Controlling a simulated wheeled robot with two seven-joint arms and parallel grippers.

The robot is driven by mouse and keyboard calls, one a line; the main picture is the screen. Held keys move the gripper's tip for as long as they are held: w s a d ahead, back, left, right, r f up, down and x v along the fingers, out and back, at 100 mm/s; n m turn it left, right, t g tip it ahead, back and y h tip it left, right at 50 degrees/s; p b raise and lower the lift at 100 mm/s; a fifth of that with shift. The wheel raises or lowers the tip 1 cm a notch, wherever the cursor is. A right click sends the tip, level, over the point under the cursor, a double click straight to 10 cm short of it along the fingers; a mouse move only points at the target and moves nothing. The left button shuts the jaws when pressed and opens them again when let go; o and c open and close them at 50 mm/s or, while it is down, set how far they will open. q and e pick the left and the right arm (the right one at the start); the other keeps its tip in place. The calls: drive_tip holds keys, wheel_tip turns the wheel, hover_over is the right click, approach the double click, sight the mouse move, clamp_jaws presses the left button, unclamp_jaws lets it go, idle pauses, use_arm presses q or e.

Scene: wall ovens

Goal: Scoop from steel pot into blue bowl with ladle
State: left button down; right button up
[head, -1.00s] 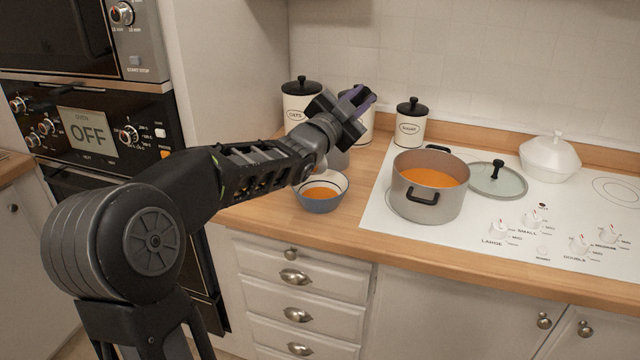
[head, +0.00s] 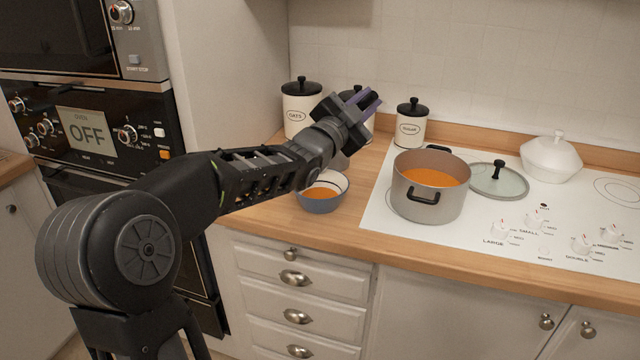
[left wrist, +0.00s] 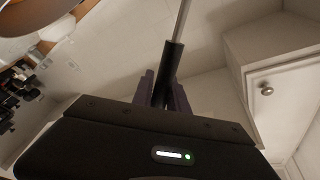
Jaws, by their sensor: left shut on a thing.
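The steel pot (head: 430,202) stands on the cooktop in the head view, nearly filled with orange soup. The blue bowl (head: 321,204) sits on the wooden counter left of it, with orange soup inside. My left gripper (head: 366,101) is raised above the counter behind the bowl, up and left of the pot. In the left wrist view my left gripper (left wrist: 163,90) is shut on the ladle's black grip, and the ladle's (left wrist: 182,25) thin metal shaft runs up out of the picture. The ladle's cup cannot be made out clearly. My right gripper is in neither view.
Canisters (head: 301,108) stand at the back, and the sugar canister (head: 411,124) is near the pot. A glass lid (head: 505,183) and a white lidded dish (head: 551,158) are right of the pot. The wooden counter (head: 258,212) is clear left of the bowl.

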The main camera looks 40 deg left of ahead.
use_arm(q)
drive_tip(key=shift+s+d+f+m+b, duration=0.1)
drive_tip(key=shift+d+f+m+b, duration=0.4)
drive_tip(key=shift+d, duration=0.3)
drive_tip(key=shift+d+f+m+b, duration=0.4)
drive_tip(key=shift+d+m, duration=0.2)
drive_tip(key=shift+d, duration=0.15)
idle(0.6)
drive_tip(key=shift+s+d+f+m+h+b, duration=0.1)
drive_tip(key=shift+d+f+m+h+b, duration=0.4)
drive_tip(key=shift+d+f+m, duration=0.65)
idle(0.8)
drive_tip(key=shift+d, duration=0.15)
drive_tip(key=shift+d+f+b, duration=0.1)
drive_tip(key=shift+b, duration=0.3)
drive_tip(key=shift+d+f+m+b, duration=0.25)
drive_tip(key=shift+f+m+b, duration=0.1)
drive_tip(key=shift+b, duration=0.25)
